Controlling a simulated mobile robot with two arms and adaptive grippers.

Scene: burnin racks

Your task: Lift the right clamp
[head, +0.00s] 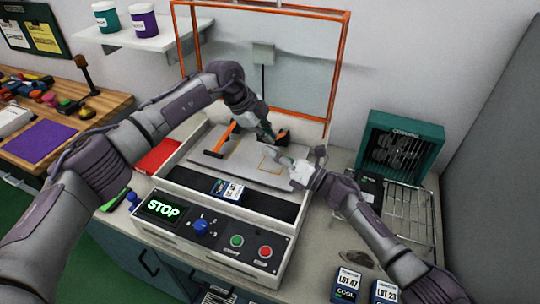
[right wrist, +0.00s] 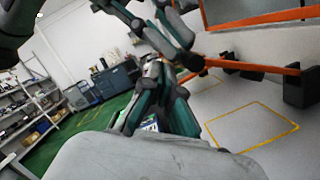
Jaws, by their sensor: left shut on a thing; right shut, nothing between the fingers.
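The right clamp (head: 283,137) is an orange and black part on the grey plate of the machine, near its back right. My left gripper (head: 266,132) is shut at the clamp and covers most of its handle. The left clamp (head: 222,138) has an orange bar, on the plate's left side. My right gripper (head: 284,159) is shut and empty above the plate's right part, just in front of the left gripper. In the right wrist view its fingers (right wrist: 153,70) are together, and orange bars with black blocks (right wrist: 250,72) show beyond them.
The machine's orange-framed cover (head: 342,70) stands open behind. A LOT 31 box (head: 228,189) sits at the machine's front, above the STOP display (head: 163,208). A teal fan unit (head: 400,148) and wire rack (head: 412,205) stand right. Yellow outlines (right wrist: 252,126) mark the plate.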

